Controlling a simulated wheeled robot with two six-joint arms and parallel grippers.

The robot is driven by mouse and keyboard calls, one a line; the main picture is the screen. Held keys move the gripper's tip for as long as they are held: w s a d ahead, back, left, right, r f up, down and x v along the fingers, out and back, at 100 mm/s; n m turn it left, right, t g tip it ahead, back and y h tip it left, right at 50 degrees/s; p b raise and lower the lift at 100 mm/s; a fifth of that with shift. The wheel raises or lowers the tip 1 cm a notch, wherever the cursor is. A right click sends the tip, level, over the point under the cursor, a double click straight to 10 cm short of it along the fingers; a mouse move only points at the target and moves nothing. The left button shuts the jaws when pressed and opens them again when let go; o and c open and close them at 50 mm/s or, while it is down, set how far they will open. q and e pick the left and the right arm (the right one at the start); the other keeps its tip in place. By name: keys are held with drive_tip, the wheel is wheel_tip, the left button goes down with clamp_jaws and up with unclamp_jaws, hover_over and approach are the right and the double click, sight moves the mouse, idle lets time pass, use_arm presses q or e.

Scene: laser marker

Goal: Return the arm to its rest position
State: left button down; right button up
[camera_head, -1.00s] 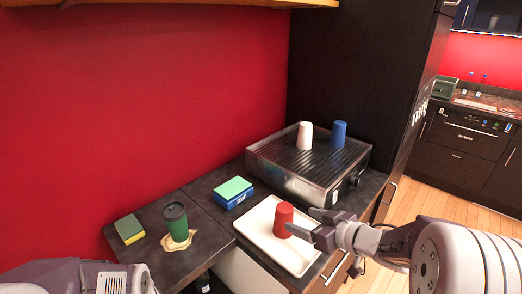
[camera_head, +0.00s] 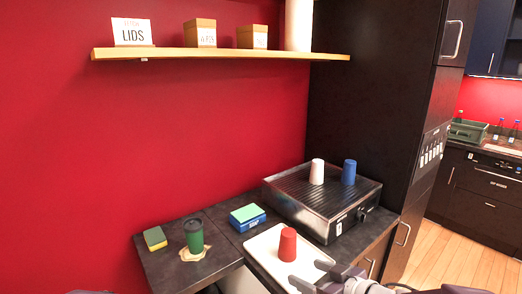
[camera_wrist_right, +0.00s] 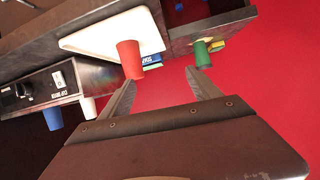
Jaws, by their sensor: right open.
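My right gripper (camera_head: 322,283) is at the bottom edge of the head view, in front of the white tray (camera_head: 262,250). Its two fingers are apart and empty in the right wrist view (camera_wrist_right: 160,97). A red cup (camera_head: 287,244) stands upside down on the tray, apart from the fingers; it also shows in the right wrist view (camera_wrist_right: 131,58). Of my left arm, only a sliver shows at the bottom edge of the head view; the left gripper is out of sight.
A grill-like machine (camera_head: 322,203) bears a white cup (camera_head: 317,171) and a blue cup (camera_head: 349,172). A green cup (camera_head: 194,236) stands in a spill by a sponge (camera_head: 155,238). A blue box (camera_head: 247,217) sits behind the tray. A shelf (camera_head: 220,54) hangs above.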

drive_tip(key=s+d+f+m+g+h+p, duration=0.2)
drive_tip(key=s+d+f+m+h, duration=0.1)
drive_tip(key=d+f+m+h, duration=0.3)
drive_tip(key=s+f+g, duration=0.3)
drive_tip(key=s, duration=0.3)
drive_tip(key=s+f+g+h, duration=0.1)
drive_tip(key=s+f+g, duration=0.2)
drive_tip(key=s, duration=0.4)
drive_tip(key=shift+s+a+f+m+g, duration=0.2)
drive_tip(key=shift+s+m+g, duration=0.15)
drive_tip(key=shift+g, duration=0.35)
